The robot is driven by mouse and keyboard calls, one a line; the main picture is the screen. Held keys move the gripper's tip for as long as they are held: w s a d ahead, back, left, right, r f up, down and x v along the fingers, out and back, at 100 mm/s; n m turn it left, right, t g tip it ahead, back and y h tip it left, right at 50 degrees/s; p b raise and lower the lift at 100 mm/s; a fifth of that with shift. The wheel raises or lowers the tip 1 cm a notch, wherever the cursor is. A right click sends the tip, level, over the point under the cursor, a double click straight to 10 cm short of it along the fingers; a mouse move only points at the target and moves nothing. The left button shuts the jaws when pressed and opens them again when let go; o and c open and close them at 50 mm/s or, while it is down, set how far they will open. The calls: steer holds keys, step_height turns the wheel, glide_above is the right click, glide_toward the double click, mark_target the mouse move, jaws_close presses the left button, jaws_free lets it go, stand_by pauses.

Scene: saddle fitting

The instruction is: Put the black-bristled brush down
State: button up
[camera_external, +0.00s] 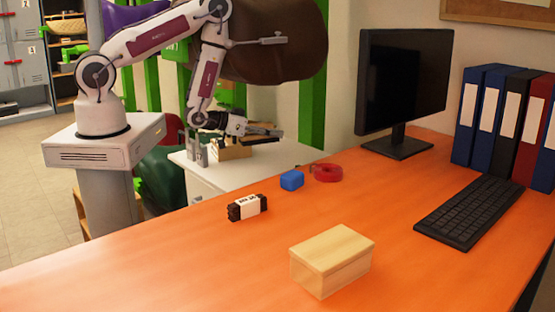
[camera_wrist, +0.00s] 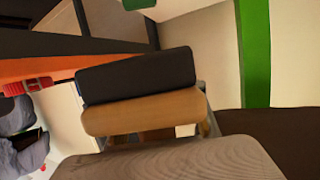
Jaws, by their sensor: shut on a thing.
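The brush shows large in the wrist view, with a tan wooden body (camera_wrist: 145,112) and a thick black bristle layer (camera_wrist: 136,76) beyond it. My gripper (camera_external: 248,130) is shut on the brush and holds it over the white side table (camera_external: 289,157) in the external view. The brush's dark part (camera_external: 264,133) shows there, small, to the right of the fingers. A tan wooden item (camera_external: 234,153) is just below my gripper. I cannot tell whether the brush touches it. The fingers are mostly hidden behind the brush in the wrist view.
Grey upright items (camera_external: 197,152) stand left of my gripper on the side table. A brown saddle-like form (camera_external: 275,45) hangs above and behind. The orange desk (camera_external: 190,265) in front holds a wooden box (camera_external: 332,262), a blue block (camera_external: 292,180) and a red roll (camera_external: 327,173).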

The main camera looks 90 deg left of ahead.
steer(key=w+d+r+m+t+h, duration=0.1)
steer(key=w+d+r+m+h, duration=0.15)
steer(key=w+d+r, duration=0.45)
steer(key=w+d+r+m+h, duration=0.25)
steer(key=d+r, duration=0.35)
steer(key=d, duration=0.3)
steer(key=w+d+r, duration=0.1)
steer(key=d+r, duration=0.4)
steer(key=d, duration=0.3)
steer(key=w+d+r+h, duration=0.1)
steer(key=d+r, duration=0.3)
steer(key=d, duration=0.4)
steer(key=shift+d+r, duration=0.3)
steer(key=shift+r, duration=0.05)
steer(key=a, duration=0.7)
steer(key=shift+d, duration=0.1)
